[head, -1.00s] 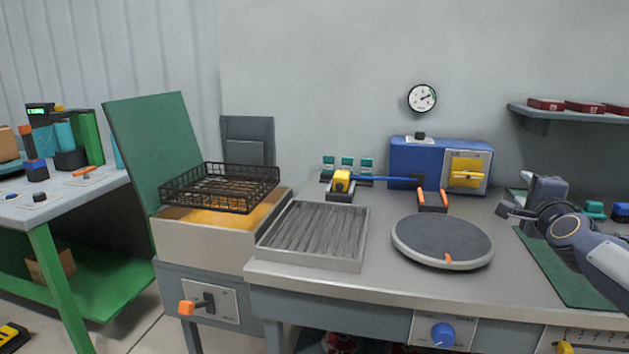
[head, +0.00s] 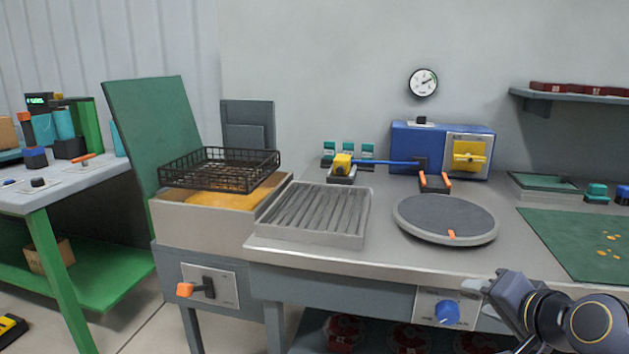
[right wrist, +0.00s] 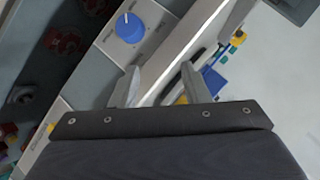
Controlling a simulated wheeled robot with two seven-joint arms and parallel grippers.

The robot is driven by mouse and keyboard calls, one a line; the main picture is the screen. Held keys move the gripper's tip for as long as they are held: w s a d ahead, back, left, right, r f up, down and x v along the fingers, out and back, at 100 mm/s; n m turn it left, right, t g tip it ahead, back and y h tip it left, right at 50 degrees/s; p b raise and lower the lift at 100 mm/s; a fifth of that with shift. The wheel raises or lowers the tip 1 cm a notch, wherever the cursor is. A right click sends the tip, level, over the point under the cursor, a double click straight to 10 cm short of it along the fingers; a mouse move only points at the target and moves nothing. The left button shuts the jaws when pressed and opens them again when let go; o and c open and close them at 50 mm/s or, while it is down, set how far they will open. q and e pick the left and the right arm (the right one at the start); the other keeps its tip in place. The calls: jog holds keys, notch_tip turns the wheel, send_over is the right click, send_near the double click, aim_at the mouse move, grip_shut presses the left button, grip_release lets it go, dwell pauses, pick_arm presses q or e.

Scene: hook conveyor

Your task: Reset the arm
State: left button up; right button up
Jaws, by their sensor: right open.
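My right gripper (head: 480,288) is at the lower right of the head view, in front of the counter's front edge and just right of the blue knob (head: 447,312). In the right wrist view its two fingers (right wrist: 160,82) stand apart with nothing between them. The blue knob also shows in the right wrist view (right wrist: 130,27), beyond the fingertips and apart from them. My left gripper is in neither view.
A round grey turntable (head: 446,217), a ridged grey tray (head: 312,238) and a green mat (head: 560,232) lie on the counter. A black wire basket (head: 219,169) sits over the fryer-like box at left. Red items stand on the shelf under the counter.

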jog(key=s+a+f+n+g+y+b, duration=0.1)
jog(key=s+a+f+n+g+b, duration=0.2)
jog(key=s+f, duration=0.7)
jog(key=s+a+f+n+g+y+b, duration=0.1)
jog(key=s+a+f+n+g, duration=0.25)
jog(key=s+f, duration=0.6)
notch_tip(320, 180, up, 29)
jog(key=p, duration=2.9)
jog(key=shift+s+a+n, duration=0.25)
jog(key=shift+s+n, duration=0.2)
jog(key=shift+f, duration=0.1)
